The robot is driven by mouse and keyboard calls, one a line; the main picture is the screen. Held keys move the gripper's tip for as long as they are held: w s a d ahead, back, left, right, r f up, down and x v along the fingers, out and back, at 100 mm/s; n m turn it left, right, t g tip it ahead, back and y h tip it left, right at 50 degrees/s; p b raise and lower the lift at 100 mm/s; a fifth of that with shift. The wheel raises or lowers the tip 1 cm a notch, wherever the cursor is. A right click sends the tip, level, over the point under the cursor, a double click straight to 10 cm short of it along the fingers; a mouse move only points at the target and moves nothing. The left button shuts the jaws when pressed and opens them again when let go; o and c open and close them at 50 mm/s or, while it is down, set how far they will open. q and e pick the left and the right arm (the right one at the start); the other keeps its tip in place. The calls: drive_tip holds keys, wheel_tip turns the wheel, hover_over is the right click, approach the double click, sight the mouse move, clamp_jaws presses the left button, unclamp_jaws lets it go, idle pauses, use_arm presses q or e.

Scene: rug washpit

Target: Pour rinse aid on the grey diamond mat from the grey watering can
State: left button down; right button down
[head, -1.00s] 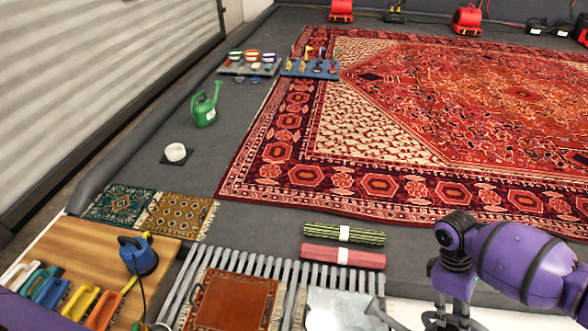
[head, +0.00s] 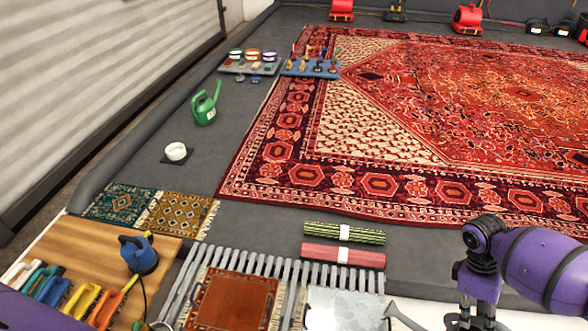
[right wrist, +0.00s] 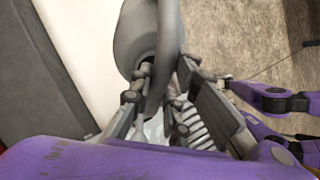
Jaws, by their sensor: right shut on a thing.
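The grey watering can (right wrist: 135,38) fills the upper middle of the right wrist view. My right gripper (right wrist: 165,105) is shut on its curved handle. In the head view a grey spout (head: 402,314) shows at the bottom edge, right of a pale grey mat. The rest of the can is cut off. The pale grey mat (head: 345,306) lies on the slatted rack; its lower part is cut off and its diamond pattern cannot be made out. No stream of liquid can be seen. My left gripper is out of view.
A rust-brown mat (head: 232,300) lies left on the slatted rack (head: 285,266). Two rolled rugs (head: 343,255) lie behind it. A wooden board (head: 80,240) with brushes is at left. A green watering can (head: 205,104) stands farther back, beside a large red rug (head: 400,180).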

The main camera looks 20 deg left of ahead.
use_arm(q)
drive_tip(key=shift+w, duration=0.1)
use_arm(e)
drive_tip(key=shift+w+d, duration=0.15)
drive_tip(key=shift+d, duration=0.6)
drive_tip(key=shift+w+d, duration=0.15)
drive_tip(key=shift+d, duration=0.55)
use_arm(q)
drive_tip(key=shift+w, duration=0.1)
use_arm(e)
drive_tip(key=shift+r, duration=0.1)
